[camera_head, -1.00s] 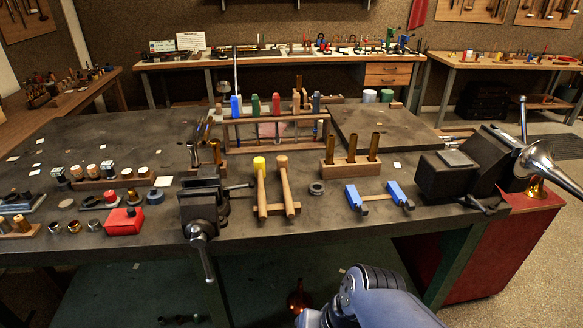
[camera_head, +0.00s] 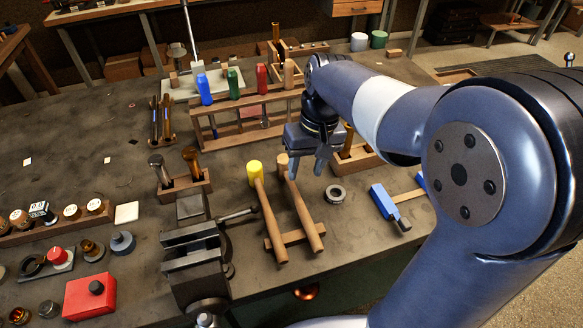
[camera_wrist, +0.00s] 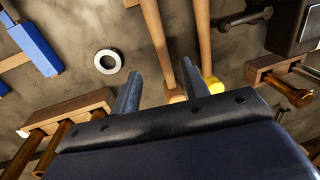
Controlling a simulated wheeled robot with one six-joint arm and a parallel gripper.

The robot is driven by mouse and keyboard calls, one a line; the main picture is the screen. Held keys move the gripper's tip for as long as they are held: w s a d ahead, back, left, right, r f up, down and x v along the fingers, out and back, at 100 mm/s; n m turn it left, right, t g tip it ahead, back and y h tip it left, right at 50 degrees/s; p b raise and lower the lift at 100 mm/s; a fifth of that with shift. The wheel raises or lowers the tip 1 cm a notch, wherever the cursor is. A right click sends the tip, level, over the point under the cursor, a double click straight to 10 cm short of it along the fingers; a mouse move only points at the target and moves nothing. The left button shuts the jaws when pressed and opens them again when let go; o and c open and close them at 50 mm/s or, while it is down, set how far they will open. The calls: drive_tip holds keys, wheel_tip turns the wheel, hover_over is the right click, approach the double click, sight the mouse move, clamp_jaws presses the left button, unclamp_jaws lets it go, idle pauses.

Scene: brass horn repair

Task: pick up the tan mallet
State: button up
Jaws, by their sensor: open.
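The tan mallet (camera_head: 301,212) lies on a small wooden rack (camera_head: 290,239) on the workbench, its head away from me, beside a mallet with a yellow head (camera_head: 255,173). My gripper (camera_head: 307,172) is open and points down by the tan mallet's head, which it partly covers in the head view. In the wrist view, the tan mallet's handle (camera_wrist: 158,40) runs between my two fingertips (camera_wrist: 159,75), with its head partly hidden behind the gripper body. The yellow mallet head (camera_wrist: 211,88) shows just outside the finger on the right. I cannot tell how high my fingers are above the mallet.
A grey ring (camera_head: 335,194) and a blue-ended clamp (camera_head: 384,203) lie right of the mallets. A vise (camera_head: 192,256) stands to the left. A wooden rack of colored-handled tools (camera_head: 245,115) stands behind. A wooden block with brass tubes (camera_wrist: 95,112) is close to my gripper.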

hover_over(298, 195)
drive_tip(key=d, duration=0.1)
wheel_tip(298, 195, down, 4)
drive_tip(key=shift+f, duration=0.1)
drive_tip(key=shift+a+f, duration=0.2)
drive_tip(key=shift+f, duration=0.8)
drive_tip(key=shift+a+f, duration=0.2)
drive_tip(key=shift+f, duration=0.85)
drive_tip(key=shift+a+f, duration=0.2)
drive_tip(key=shift+f, duration=0.8)
clamp_jaws()
